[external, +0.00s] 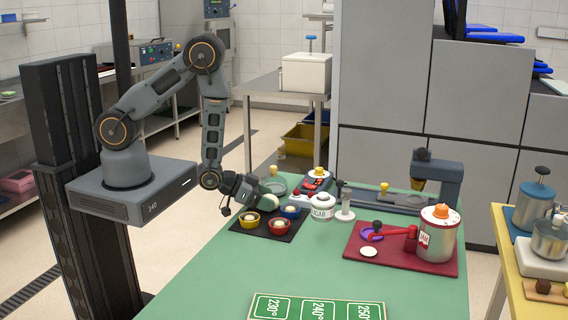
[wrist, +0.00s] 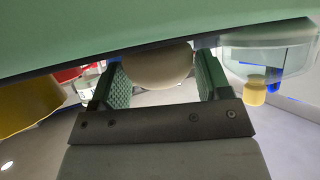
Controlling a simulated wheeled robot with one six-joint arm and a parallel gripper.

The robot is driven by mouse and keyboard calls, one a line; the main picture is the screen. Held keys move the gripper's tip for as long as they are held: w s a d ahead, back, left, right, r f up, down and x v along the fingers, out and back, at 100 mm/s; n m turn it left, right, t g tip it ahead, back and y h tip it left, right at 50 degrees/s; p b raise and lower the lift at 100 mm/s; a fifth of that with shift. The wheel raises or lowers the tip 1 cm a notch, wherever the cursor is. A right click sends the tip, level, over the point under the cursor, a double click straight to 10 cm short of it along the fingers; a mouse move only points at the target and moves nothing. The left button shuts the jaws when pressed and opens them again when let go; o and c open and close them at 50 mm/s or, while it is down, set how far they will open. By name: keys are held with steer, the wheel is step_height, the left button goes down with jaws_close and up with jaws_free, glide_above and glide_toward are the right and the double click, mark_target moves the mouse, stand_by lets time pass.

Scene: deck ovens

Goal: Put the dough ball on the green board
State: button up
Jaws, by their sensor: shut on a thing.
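My gripper (wrist: 160,90) is shut on the dough ball (wrist: 160,68), a smooth cream ball between the green ribbed pads in the wrist view. Its upper part there is cut off by a green surface. In the external view my gripper (external: 252,192) is low over the back left of the table, close above the bowls. A pale rounded shape there is partly covered by the jaws. The green board (external: 318,307) lies flat at the table's front edge, marked 230°, 240° and 250°, well away from the gripper. Its top is bare.
Yellow, red (external: 279,226) and blue bowls with pale contents stand on a dark mat under the gripper. A sugar jar (external: 322,206) stands right of them. A red tray (external: 408,262) holds a jam can (external: 437,234). The table (external: 250,272) is clear between mat and board.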

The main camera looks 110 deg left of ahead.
steer(key=shift+f, duration=0.15)
steer(key=o, duration=0.9)
steer(key=shift+r, duration=0.3)
steer(key=shift+s+d, duration=0.2)
steer(key=shift+s, duration=0.1)
steer(key=v, duration=0.1)
steer(key=p+v, duration=0.1)
steer(key=v, duration=0.1)
steer(key=shift+a+r, duration=0.1)
steer(key=shift+r, duration=0.2)
steer(key=p+v, duration=0.3)
steer(key=p, duration=0.2)
steer(key=shift+s+p, duration=0.25)
steer(key=shift+p, duration=0.05)
